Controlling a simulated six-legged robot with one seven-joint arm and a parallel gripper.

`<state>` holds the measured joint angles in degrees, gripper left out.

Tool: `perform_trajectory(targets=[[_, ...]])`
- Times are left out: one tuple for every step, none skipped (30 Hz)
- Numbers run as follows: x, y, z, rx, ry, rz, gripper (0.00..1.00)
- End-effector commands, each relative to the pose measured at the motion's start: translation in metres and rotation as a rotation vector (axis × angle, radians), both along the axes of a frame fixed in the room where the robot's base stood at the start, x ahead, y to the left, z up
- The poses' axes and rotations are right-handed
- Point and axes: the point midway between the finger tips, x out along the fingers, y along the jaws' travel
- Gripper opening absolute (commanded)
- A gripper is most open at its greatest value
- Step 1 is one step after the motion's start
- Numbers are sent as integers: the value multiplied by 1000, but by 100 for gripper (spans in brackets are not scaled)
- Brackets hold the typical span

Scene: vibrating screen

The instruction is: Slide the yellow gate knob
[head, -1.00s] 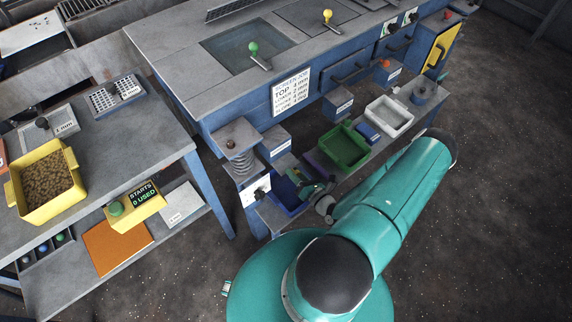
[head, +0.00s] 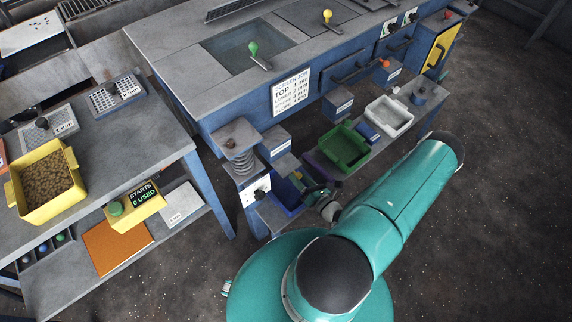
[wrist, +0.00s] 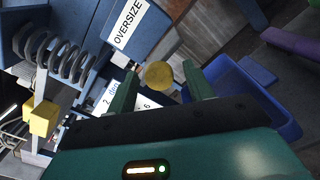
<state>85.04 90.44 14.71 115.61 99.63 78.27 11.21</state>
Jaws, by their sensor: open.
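The yellow knob (wrist: 158,75) shows in the wrist view as a round end face. It appears between the two green fingers of my gripper (wrist: 160,80), with a visible gap on each side. The fingers are open and hold nothing; whether their tips reach past the knob is hard to tell. In the head view the knob is a small yellow spot (head: 298,175) at the low front end of the blue machine (head: 235,120). My gripper (head: 318,190) is just to its right there, partly hidden by my arm.
A blue bin (wrist: 250,95) lies close to the right finger. A spring (wrist: 62,58) and a yellow block (wrist: 43,118) stand at left, near an OVERSIZE label (wrist: 128,24). Green (head: 344,148) and white (head: 389,117) bins stand on the shelf. Floor at right is clear.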

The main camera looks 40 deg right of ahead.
Motion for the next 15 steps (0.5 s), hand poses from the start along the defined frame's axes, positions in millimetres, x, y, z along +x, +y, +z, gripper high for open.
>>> perform_trajectory(targets=[[-5, 0, 0, 0, 0, 0, 52], [-7, 0, 0, 1, 0, 1, 52], [-11, 0, 0, 1, 1, 1, 52], [-14, 0, 0, 1, 1, 1, 52], [-17, 0, 0, 1, 1, 0, 52], [-20, 0, 0, 1, 1, -1, 52], [-23, 0, 0, 1, 0, 0, 52], [-25, 0, 0, 1, 0, 0, 52], [-29, -1, 0, 1, 0, 0, 52], [-32, -1, 0, 1, 0, 0, 52], [-34, -1, 0, 1, 1, 0, 52], [-37, -1, 0, 1, 1, 1, 52], [-39, -1, 0, 1, 1, 1, 52], [-40, -1, 0, 1, 0, 1, 52], [-42, 0, 1, 1, 0, 2, 52]])
